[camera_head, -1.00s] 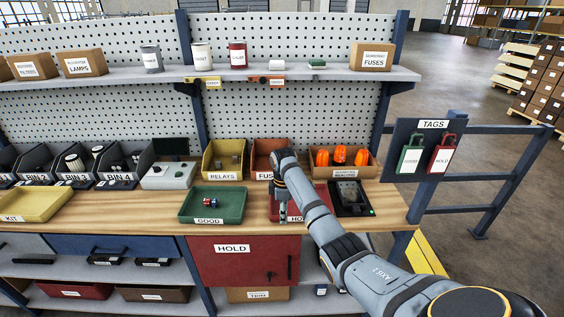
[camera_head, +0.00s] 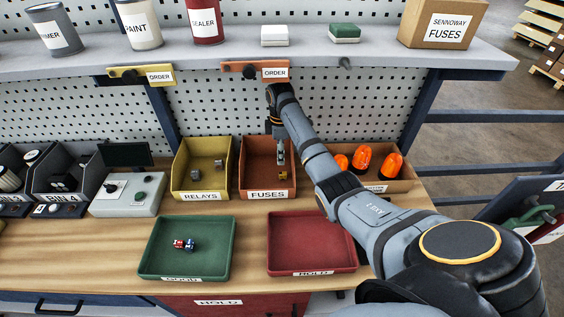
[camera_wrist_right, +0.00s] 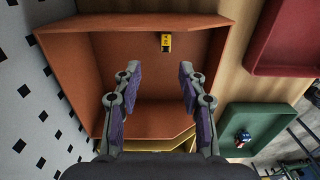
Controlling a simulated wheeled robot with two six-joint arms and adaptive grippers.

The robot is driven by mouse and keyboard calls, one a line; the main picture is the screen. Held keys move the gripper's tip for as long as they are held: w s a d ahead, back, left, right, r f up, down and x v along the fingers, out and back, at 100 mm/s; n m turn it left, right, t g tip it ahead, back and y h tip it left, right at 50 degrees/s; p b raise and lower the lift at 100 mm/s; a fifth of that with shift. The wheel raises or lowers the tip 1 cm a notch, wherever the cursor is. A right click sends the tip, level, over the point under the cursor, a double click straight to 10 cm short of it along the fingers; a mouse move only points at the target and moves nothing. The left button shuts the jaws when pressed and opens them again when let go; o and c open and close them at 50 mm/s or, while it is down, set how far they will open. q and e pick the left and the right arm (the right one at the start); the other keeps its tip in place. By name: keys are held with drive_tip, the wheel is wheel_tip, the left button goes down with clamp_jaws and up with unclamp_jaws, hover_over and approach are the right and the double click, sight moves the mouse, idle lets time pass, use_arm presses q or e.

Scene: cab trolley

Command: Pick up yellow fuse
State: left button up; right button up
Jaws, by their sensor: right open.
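The yellow fuse (camera_wrist_right: 166,42) lies on the floor of the orange-brown FUSES bin (camera_wrist_right: 215,22), near one wall in the right wrist view. My right gripper (camera_head: 280,155) points down into that bin. In the right wrist view its two fingers (camera_wrist_right: 160,72) are apart, with nothing between them. The fuse shows beyond the fingertips, apart from them. My left gripper is not in view.
The RELAYS bin (camera_head: 181,182) is left of the FUSES bin; a box of orange beacons (camera_head: 400,187) is right. In front are the green GOOD tray (camera_head: 205,262), holding small red and blue parts, and the empty red HOLD tray (camera_head: 310,240). A shelf (camera_head: 350,52) runs above.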

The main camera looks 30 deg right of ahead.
drive_tip(key=s+a, duration=0.1)
drive_tip(key=s, duration=0.1)
drive_tip(key=p, duration=0.1)
hover_over(283, 173)
drive_tip(key=f, duration=0.2)
drive_tip(key=a+f, duration=0.1)
drive_tip(key=f, duration=0.1)
drive_tip(key=shift+s, duration=0.1)
drive_tip(key=shift+d+f+p, duration=0.2)
drive_tip(key=shift+f+p, duration=0.25)
drive_tip(key=shift+f, duration=0.2)
drive_tip(key=f, duration=0.4)
drive_tip(key=shift+d+f+p, duration=0.2)
drive_tip(key=shift+d+p, duration=0.1)
drive_tip(key=shift+d, duration=0.05)
drive_tip(key=shift+a+r, duration=0.1)
drive_tip(key=c, duration=0.5)
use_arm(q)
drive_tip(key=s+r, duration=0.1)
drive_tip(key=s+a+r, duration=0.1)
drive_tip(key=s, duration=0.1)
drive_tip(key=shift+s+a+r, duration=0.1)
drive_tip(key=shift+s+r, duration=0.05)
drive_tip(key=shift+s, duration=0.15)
use_arm(e)
clamp_jaws()
